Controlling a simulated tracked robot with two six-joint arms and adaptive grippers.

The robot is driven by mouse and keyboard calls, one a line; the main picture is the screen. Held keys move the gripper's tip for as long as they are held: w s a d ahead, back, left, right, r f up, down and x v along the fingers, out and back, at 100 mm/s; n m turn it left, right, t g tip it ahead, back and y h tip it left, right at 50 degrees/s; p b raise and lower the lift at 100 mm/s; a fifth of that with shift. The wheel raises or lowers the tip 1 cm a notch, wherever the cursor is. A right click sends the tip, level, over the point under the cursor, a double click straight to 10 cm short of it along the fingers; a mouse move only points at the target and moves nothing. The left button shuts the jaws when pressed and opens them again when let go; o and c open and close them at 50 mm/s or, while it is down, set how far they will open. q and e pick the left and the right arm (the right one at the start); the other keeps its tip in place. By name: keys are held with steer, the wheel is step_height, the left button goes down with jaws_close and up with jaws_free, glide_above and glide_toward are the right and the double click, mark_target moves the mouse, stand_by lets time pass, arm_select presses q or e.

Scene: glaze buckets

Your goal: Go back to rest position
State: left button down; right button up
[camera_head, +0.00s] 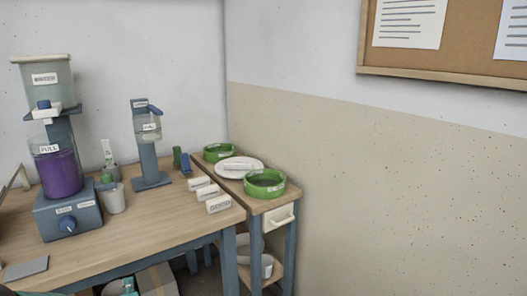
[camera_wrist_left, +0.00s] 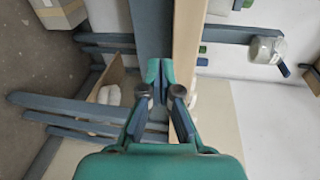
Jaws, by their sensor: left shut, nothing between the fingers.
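My left gripper (camera_wrist_left: 159,76) is teal and dark in the left wrist view, with its fingers together and nothing held. In the head view only a small teal part of it (camera_head: 128,287) shows at the bottom edge, low in front of the table. The table (camera_head: 165,220) has a wooden top and blue-grey legs. My right gripper is in neither view.
On the table stand a blue-grey machine with a purple container (camera_head: 60,172) marked FULL, a dispenser (camera_head: 148,150), a cup (camera_head: 114,199) and white labelled blocks (camera_head: 218,204). A side stand holds green bowls (camera_head: 265,183) and a plate (camera_head: 240,164). A cardboard box (camera_head: 158,280) is below.

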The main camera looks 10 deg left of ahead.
arm_select(q)
steer(key=s+d+f+g+h, duration=0.15)
steer(key=d+f+h, duration=0.45)
steer(key=d+f, duration=0.85)
steer(key=s+d+f+n+g+h, duration=0.5)
steer(key=s+d+f+g+h, duration=0.15)
steer(key=s+d+f, duration=0.7)
steer(key=s+d+n+g+h, duration=0.1)
steer(key=s+d+n+g, duration=0.25)
steer(key=s+n, duration=0.4)
step_height(320, 180, up, 19)
steer(key=p, duration=1.9)
steer(key=shift+s+f+n, duration=0.2)
steer(key=shift+s+n, duration=0.15)
steer(key=shift+s, duration=0.1)
